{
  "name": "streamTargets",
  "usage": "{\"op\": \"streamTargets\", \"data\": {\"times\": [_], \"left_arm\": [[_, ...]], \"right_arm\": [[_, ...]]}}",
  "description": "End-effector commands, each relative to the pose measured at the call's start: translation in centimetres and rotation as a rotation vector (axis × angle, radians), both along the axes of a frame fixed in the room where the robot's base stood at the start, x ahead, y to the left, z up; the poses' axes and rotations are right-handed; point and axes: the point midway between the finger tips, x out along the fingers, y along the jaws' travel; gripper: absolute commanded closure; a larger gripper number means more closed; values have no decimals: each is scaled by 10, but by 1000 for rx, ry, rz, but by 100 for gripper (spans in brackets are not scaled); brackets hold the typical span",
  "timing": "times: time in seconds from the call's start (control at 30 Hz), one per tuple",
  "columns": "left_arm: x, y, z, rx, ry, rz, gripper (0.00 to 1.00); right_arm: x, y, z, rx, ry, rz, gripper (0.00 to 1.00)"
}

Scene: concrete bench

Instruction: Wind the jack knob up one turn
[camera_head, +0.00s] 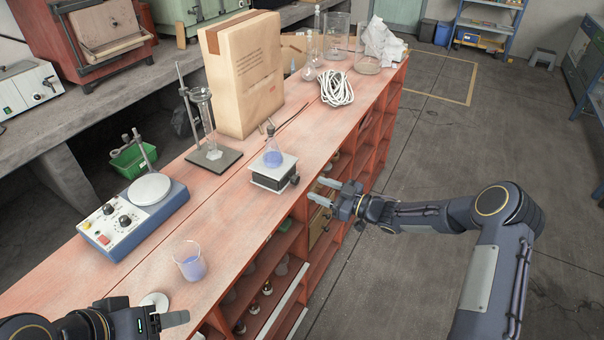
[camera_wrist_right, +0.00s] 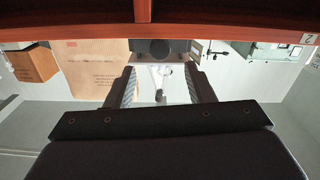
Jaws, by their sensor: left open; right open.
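The lab jack (camera_head: 273,175) stands on the bench with a flask of bluish liquid (camera_head: 273,154) on its top plate. Its dark knob (camera_head: 294,180) sticks out on the side facing my right gripper. My right gripper (camera_head: 322,192) is open and empty, just beyond the bench's right edge and apart from the knob. In the right wrist view, which looks upside down, the knob (camera_wrist_right: 158,49) appears ahead, between the two open fingers (camera_wrist_right: 160,88). My left gripper (camera_head: 178,318) is at the bottom left, open, partly cut off by the frame.
A beaker of bluish liquid (camera_head: 189,262) stands near the left gripper. A hotplate stirrer (camera_head: 133,210), a stand with a glass column (camera_head: 213,156), a large paper package (camera_head: 243,75) and coiled white cable (camera_head: 337,88) are on the bench (camera_head: 230,222). Open shelves lie below its right edge.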

Motion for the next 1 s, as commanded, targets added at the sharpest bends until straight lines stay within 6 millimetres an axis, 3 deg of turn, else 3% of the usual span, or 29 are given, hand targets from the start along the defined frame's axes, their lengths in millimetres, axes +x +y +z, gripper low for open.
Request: {"op": "streamTargets", "data": {"times": [0.2, 0.4, 0.77, 1.0], "left_arm": [[0, 0, 10, 0, 0, 0, 39], [0, 0, 15, 0, 0, 0, 39], [0, 0, 16, 0, 0, 0, 39], [0, 0, 16, 0, 0, 0, 39]], "right_arm": [[19, 32, 1, 3, 2, 3, 51], [33, 52, 0, 3, 3, 1, 51], [37, 57, -1, 2, 3, 0, 51], [37, 57, -1, 2, 3, 0, 82]]}}
